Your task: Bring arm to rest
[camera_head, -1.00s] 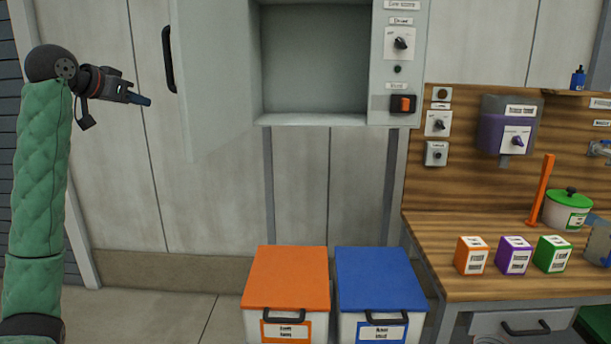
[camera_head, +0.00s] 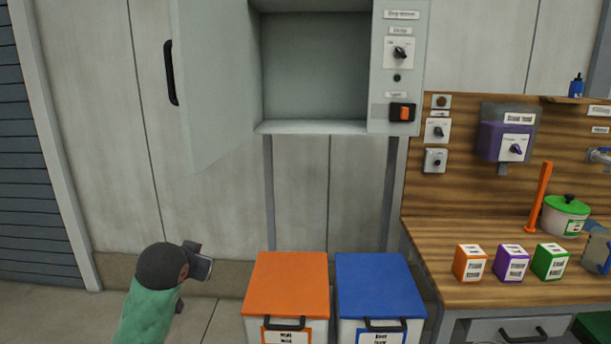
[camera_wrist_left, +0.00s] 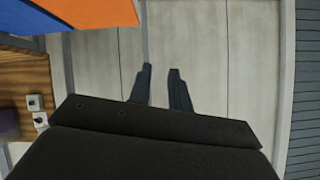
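My left arm, in green padding, is low at the lower left of the head view, beside the orange-lidded bin. Its gripper (camera_head: 200,265) points right there, and its fingers are hard to make out. In the left wrist view the two dark fingers (camera_wrist_left: 160,69) stand apart with nothing between them, against the pale wall panels. My right arm and gripper are not in view.
A grey wall cabinet (camera_head: 315,127) hangs above with its door (camera_head: 215,80) open. Orange-lidded (camera_head: 288,283) and blue-lidded (camera_head: 378,284) bins stand below. A wooden bench (camera_head: 430,240) at right holds several boxes and a pot. Floor at left is clear.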

